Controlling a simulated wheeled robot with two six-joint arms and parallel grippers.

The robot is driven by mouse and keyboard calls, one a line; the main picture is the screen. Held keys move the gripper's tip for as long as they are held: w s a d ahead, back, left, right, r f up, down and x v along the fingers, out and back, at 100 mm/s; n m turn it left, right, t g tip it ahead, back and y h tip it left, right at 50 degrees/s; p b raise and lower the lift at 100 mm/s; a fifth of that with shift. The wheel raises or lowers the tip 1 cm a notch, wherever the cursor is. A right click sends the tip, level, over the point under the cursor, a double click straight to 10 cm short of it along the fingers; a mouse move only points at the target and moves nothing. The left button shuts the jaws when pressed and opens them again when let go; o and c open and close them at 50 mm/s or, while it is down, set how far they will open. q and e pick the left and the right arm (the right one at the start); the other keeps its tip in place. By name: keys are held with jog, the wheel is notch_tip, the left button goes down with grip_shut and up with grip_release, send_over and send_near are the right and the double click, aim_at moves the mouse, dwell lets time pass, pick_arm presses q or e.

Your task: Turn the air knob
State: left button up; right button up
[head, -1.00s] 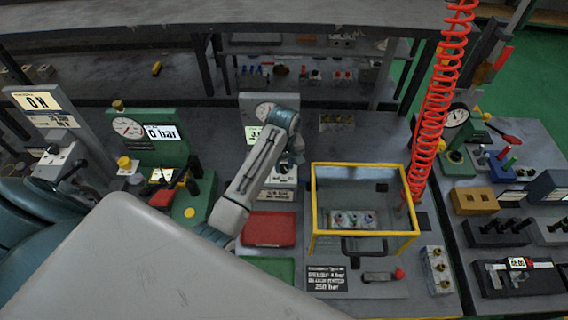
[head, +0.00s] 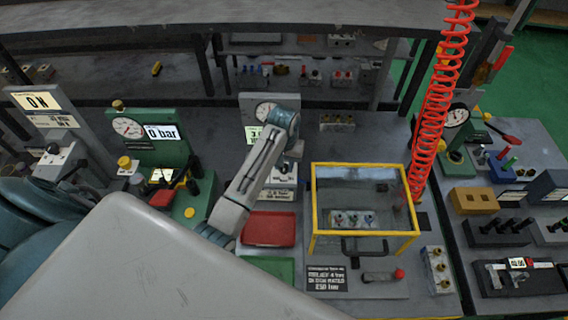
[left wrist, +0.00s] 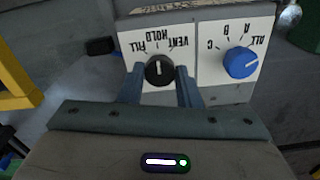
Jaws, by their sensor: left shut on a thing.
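In the left wrist view a black knob (left wrist: 159,70) with a white line sits on a white panel marked FILL, HOLD and VENT, upside down here. Its line stands upright in the picture, roughly toward the middle mark. My left gripper (left wrist: 160,90) has a finger on each side of the knob and is shut on it. A blue knob (left wrist: 241,62) marked ALL, A, B, C is on the panel to the right. In the head view my left gripper (head: 290,158) is over the panel (head: 282,174) below a gauge; the knobs are too small to tell there. My right gripper is not in view.
A yellow-framed clear box (head: 365,165) stands right of the arm, with a red coiled hose (head: 428,130) beside it. A red tray (head: 268,229) and a green tray (head: 268,267) lie in front. A green gauge stand (head: 160,150) is to the left.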

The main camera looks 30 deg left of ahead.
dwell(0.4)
pick_arm(q)
jog(key=o, duration=1)
